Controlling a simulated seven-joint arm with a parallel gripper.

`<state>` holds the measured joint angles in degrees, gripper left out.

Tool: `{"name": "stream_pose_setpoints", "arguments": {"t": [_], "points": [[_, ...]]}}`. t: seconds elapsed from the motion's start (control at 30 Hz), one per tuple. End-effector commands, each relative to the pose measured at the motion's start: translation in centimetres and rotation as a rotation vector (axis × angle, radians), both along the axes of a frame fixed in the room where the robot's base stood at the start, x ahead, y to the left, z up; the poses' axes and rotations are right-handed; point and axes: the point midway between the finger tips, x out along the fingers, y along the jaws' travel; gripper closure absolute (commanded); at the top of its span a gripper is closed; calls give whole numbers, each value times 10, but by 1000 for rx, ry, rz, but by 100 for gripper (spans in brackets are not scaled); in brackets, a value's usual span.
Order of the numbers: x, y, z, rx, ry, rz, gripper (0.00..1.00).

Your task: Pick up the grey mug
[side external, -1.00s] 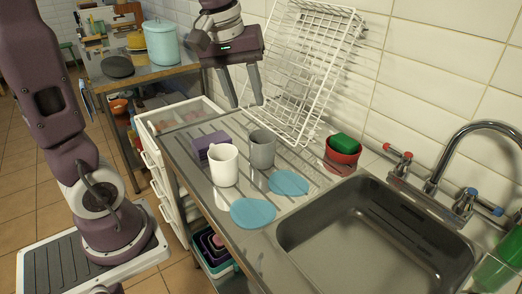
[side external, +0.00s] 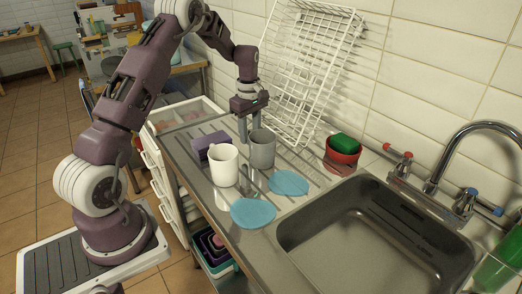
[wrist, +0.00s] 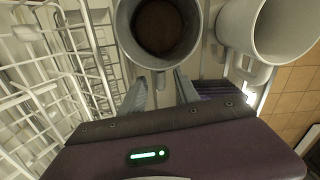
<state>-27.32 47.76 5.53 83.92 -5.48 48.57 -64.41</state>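The grey mug (side external: 262,152) stands upright on the ribbed metal drainboard, just behind and to the right of the white mug (side external: 223,166). In the wrist view the grey mug (wrist: 124,32) is at the top centre, its dark brownish inside facing the camera; the white mug (wrist: 236,28) is at the top right. My gripper (side external: 249,136) is low over the drainboard, right at the grey mug's far left side. Its fingers (wrist: 160,82) are apart with nothing between them, their tips close to the mug's rim. I cannot tell whether they touch it.
A purple block (side external: 207,143) lies behind the white mug. A white wire rack (side external: 308,70) leans on the wall close to my gripper. Two blue discs (side external: 253,212) lie in front of the mugs. A red bowl (side external: 342,158) with a green sponge stands right, by the sink (side external: 375,230).

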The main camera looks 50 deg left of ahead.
Motion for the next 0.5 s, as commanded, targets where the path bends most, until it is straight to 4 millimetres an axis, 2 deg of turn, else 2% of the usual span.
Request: {"name": "stream_pose_setpoints", "arguments": {"t": [0.1,0.13,0.3,0.5], "points": [[0,0,0,0,0,-1,62],[0,0,0,0,0,-1,66],[0,0,1,0,0,-1,99],[0,0,1,0,0,-1,100]]}}
